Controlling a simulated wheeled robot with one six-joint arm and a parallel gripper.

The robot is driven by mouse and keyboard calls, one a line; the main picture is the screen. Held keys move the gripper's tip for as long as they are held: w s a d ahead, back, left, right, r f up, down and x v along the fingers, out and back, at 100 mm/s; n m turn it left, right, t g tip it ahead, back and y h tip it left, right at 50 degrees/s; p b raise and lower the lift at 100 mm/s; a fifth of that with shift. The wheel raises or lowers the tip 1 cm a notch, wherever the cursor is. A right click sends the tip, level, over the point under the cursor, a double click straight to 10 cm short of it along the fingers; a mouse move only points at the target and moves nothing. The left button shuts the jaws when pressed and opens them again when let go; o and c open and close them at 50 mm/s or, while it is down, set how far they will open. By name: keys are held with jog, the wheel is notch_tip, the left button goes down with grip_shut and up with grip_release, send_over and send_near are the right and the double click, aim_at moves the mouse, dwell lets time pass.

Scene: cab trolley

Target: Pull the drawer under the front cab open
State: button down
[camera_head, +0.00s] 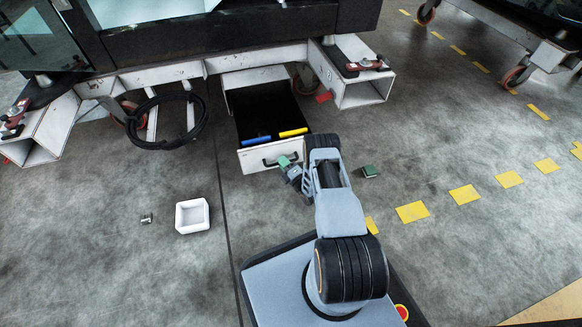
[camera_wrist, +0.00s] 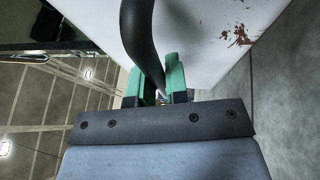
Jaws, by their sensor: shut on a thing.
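The drawer (camera_head: 250,160) under the front cab (camera_head: 220,32) stands open toward me, with a white front and a dark inside. A blue item (camera_head: 257,140) and a yellow item (camera_head: 293,133) lie in it near the front. The black handle (camera_head: 271,162) is on the drawer front. My gripper (camera_head: 289,164) is at the handle. In the wrist view, the green fingers of my gripper (camera_wrist: 160,84) are shut on the curved black handle (camera_wrist: 141,40), beside the white drawer front (camera_wrist: 205,35).
A white open box (camera_head: 192,216) and a small item (camera_head: 146,218) lie on the floor at left. A green block (camera_head: 369,171) lies right of my arm. A black cable coil (camera_head: 160,143) hangs on the trolley frame. Yellow dashes (camera_head: 412,212) mark clear floor at right.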

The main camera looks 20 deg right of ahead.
jog(key=shift+w+d, duration=0.1)
jog(key=shift+w, duration=0.25)
jog(key=c, duration=1.1)
grip_release()
jog(key=shift+c, duration=0.2)
